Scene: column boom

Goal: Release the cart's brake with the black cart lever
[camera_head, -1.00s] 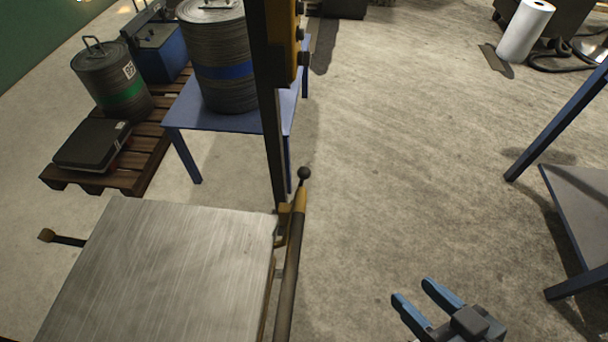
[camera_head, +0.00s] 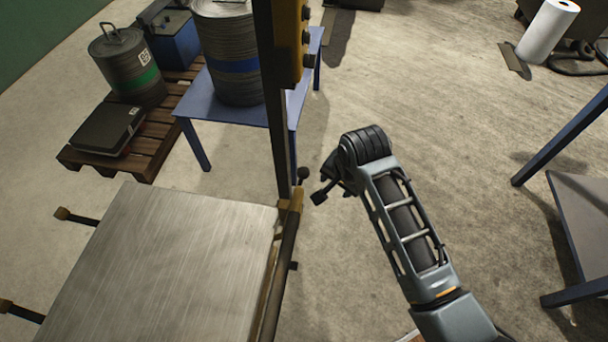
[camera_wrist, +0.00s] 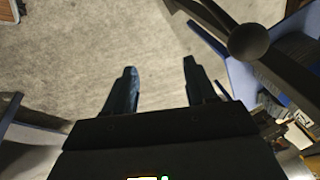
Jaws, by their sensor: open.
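The cart (camera_head: 165,265) has a bare metal top and stands at the lower left in the head view. A black lever with a ball knob (camera_head: 303,174) rises at its right far corner, by the foot of the upright. A ball knob on a dark bar also shows large at the upper right of the wrist view (camera_wrist: 248,42), right of my fingers and apart from them. My gripper (camera_wrist: 161,78) is open and empty in the wrist view, with floor between its fingertips.
A blue table (camera_head: 205,107) with a ribbed drum (camera_head: 232,60) stands beyond the cart. A wooden pallet (camera_head: 145,160) holds a drum and cases. Another table (camera_head: 580,230) is at the right. Open floor lies between.

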